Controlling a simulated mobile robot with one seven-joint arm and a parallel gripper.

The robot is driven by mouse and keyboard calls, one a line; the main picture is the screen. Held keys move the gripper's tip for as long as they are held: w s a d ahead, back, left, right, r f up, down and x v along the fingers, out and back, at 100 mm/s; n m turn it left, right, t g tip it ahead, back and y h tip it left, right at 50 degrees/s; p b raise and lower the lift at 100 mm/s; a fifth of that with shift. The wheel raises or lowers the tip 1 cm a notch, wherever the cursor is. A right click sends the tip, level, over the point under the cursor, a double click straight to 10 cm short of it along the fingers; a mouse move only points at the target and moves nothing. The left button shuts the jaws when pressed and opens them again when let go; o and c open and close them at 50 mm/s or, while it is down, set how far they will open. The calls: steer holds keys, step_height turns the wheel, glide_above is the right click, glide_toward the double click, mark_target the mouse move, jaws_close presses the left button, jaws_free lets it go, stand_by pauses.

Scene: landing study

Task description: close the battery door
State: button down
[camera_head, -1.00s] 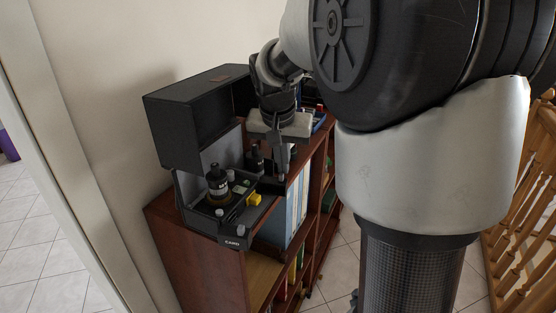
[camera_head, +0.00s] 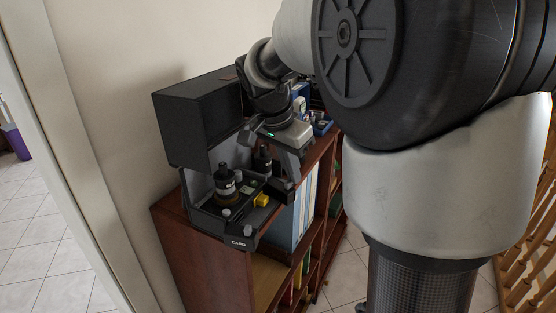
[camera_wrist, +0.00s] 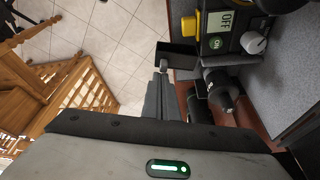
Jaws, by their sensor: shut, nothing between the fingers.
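An instrument with a lit display reading OFF (camera_wrist: 224,22) and a yellow part lies in the black case (camera_head: 240,243); its yellow part also shows in the head view (camera_head: 261,201). A dark box-shaped flap (camera_wrist: 176,53) stands out from its side over the case's edge; it looks like the battery door, standing open. It shows as a dark piece in the head view (camera_head: 282,191). My gripper (camera_wrist: 161,70) is shut and empty, its fingertips close beside this flap. I cannot tell whether they touch. In the head view the fingers are largely hidden.
The case stands on a brown bookshelf (camera_head: 185,262), with its lid (camera_head: 197,120) raised against the wall. Blue items (camera_head: 322,127) lie farther along the shelf top. A wooden railing (camera_wrist: 75,90) and open tiled floor lie beyond.

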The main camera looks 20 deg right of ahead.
mark_target(291, 191)
steer(key=m, duration=0.1)
steer(key=s+a+m+g, duration=0.1)
steer(key=m, duration=0.1)
steer(key=shift+s+a+b, duration=0.1)
steer(key=shift+s+b, duration=0.1)
steer(key=shift+b, duration=0.1)
steer(key=shift+s+a, duration=0.35)
steer(key=shift+a, duration=0.05)
steer(key=shift+s+a, duration=0.1)
steer(key=shift+a, duration=0.05)
stand_by(0.3)
steer(key=shift+w, duration=0.8)
steer(key=shift+s, duration=0.1)
